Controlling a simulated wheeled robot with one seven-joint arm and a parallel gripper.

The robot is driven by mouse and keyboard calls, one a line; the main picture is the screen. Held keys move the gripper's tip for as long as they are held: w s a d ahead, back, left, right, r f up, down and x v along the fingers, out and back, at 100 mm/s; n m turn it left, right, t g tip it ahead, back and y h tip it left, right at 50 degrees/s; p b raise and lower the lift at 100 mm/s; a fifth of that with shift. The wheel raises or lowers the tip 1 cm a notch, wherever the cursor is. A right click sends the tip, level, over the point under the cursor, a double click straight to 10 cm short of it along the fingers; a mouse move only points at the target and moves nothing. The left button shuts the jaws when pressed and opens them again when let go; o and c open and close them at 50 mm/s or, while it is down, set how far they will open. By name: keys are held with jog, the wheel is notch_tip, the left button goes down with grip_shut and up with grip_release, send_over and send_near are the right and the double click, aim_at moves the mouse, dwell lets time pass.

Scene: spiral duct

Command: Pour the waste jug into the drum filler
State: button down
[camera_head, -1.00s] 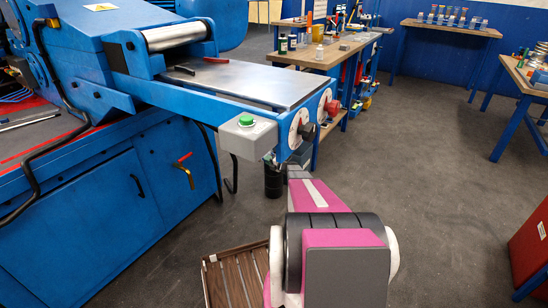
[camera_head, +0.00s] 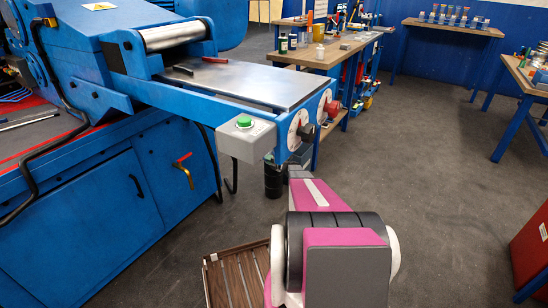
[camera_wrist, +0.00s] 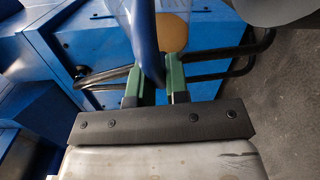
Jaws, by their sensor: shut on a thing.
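In the wrist view, my gripper (camera_wrist: 155,78) has two green fingers closed around a blue, curved, upright piece (camera_wrist: 146,45). This looks like the handle of the waste jug; a pale part shows beside its top. Most of the held thing is cut off by the top edge. A tan round patch (camera_wrist: 175,28) lies just beyond the fingers, and I cannot tell whether it belongs to the jug. In the head view my own arm hides the gripper and what it holds. I cannot make out the drum filler in either view.
A big blue machine (camera_head: 90,215) with a steel bed (camera_head: 245,82) fills the left. Black bars (camera_wrist: 225,70) pass close beyond my fingers. A dark cylinder (camera_head: 273,181) stands under the machine's end. A slatted brown rack (camera_head: 236,278) lies low in front.

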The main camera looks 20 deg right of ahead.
jog(key=shift+d+r+m+t, duration=0.25)
jog(key=shift+r+m, duration=0.2)
jog(key=shift+m, duration=0.25)
dwell(1.3)
